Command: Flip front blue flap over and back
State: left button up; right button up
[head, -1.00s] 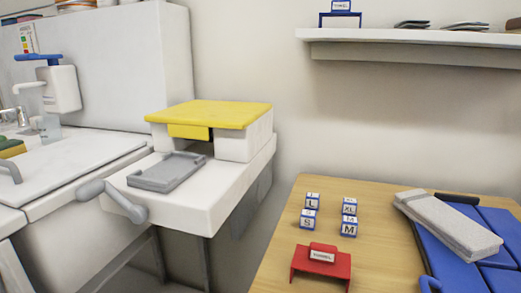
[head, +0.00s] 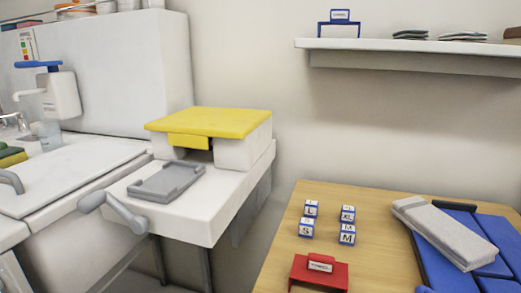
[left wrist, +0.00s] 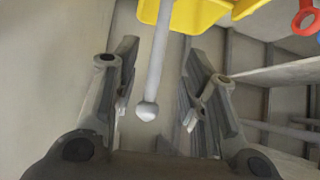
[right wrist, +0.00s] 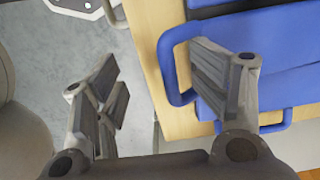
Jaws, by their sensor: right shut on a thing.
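The blue folding board (head: 432,262) lies at the right edge of the wooden table, cut off by the head view. A folded grey cloth (head: 445,232) lies across it. In the right wrist view, blue panels (right wrist: 270,60) show with a blue loop handle (right wrist: 166,58) sticking out past the table edge. My right gripper (right wrist: 165,95) is at this handle, its fingers either side of the handle's near bar; the exact contact is partly hidden by the right finger. My left gripper (left wrist: 160,105) is open, away from the board. Neither gripper shows in the head view.
Size cubes (head: 328,223) and a red sign stand (head: 320,270) stand on the wooden table (head: 375,200) left of the board. A white bench (head: 200,205) holds a yellow-topped unit (head: 210,121) and grey tray (head: 167,181). A ball-ended rod (left wrist: 150,100) shows between my left fingers.

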jog(key=shift+o, duration=0.6)
jog(key=shift+a+r+p, duration=0.1)
jog(key=shift+r+p, duration=0.45)
jog(key=shift+r, duration=0.15)
pick_arm(q)
jog(key=s+a+f+g+y+p, duration=0.1)
jog(key=s+a+f+g, duration=0.2)
jog(key=s+g, duration=0.3)
jog(key=shift+s+a+f, duration=0.2)
jog(key=shift+s+f, duration=0.4)
jog(key=shift+s, duration=1.6)
pick_arm(e)
jog(key=shift+o, duration=1.1)
jog(key=shift+r, duration=0.6)
